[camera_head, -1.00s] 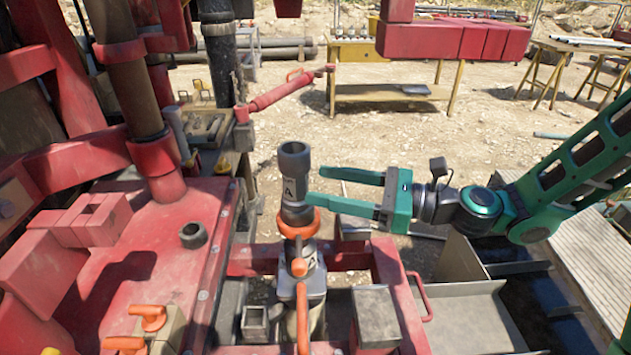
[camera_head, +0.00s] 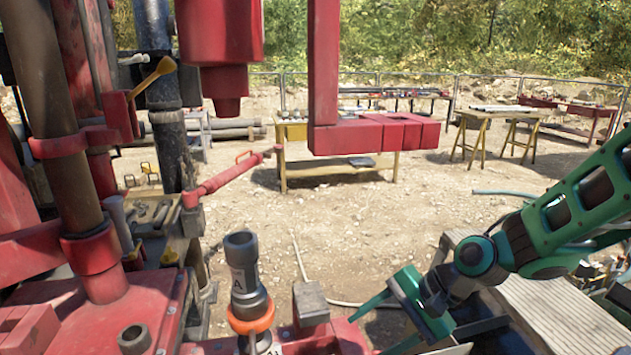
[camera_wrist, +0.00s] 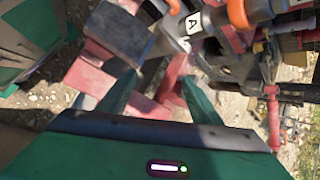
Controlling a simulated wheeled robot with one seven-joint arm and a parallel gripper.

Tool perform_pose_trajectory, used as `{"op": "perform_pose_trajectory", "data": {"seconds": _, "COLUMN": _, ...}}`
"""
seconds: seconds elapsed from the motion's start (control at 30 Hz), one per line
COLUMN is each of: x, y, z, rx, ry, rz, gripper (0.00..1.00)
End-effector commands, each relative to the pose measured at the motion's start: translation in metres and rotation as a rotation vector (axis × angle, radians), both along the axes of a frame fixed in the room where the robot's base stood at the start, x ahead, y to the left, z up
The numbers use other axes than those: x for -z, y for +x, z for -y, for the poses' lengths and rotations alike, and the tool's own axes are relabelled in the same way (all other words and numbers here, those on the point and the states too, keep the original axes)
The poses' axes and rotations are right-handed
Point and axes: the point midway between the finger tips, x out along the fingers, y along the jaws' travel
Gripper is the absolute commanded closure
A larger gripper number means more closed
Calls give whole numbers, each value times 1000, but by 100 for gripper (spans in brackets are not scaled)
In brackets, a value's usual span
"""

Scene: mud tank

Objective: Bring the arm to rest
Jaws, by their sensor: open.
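My gripper (camera_head: 368,335) is open and empty, with two green fingers. In the head view it is low and right of the centre, pointing left and down. It stands apart to the right of a grey cylindrical fitting (camera_head: 241,262) marked "A", upright on an orange collar (camera_head: 251,318). My green arm reaches in from the right edge. In the wrist view both fingers of my gripper (camera_wrist: 157,85) show apart, with red frame parts and a dark block (camera_wrist: 116,34) beyond them. The "A" label (camera_wrist: 194,22) is near the top there.
A red deck (camera_head: 100,315) and red rig posts fill the left. A red beam (camera_head: 365,136) hangs at the upper middle. A grey block (camera_head: 310,302) is between the fitting and my gripper. Open gravel and a yellow table (camera_head: 340,172) are behind.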

Motion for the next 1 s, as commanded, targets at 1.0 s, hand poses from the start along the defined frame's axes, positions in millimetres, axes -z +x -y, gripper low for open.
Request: {"op": "perform_pose_trajectory", "data": {"seconds": 1.0, "x": -67, "y": -183, "z": 298, "rx": -259, "ry": -672, "rz": -51, "gripper": 41}}
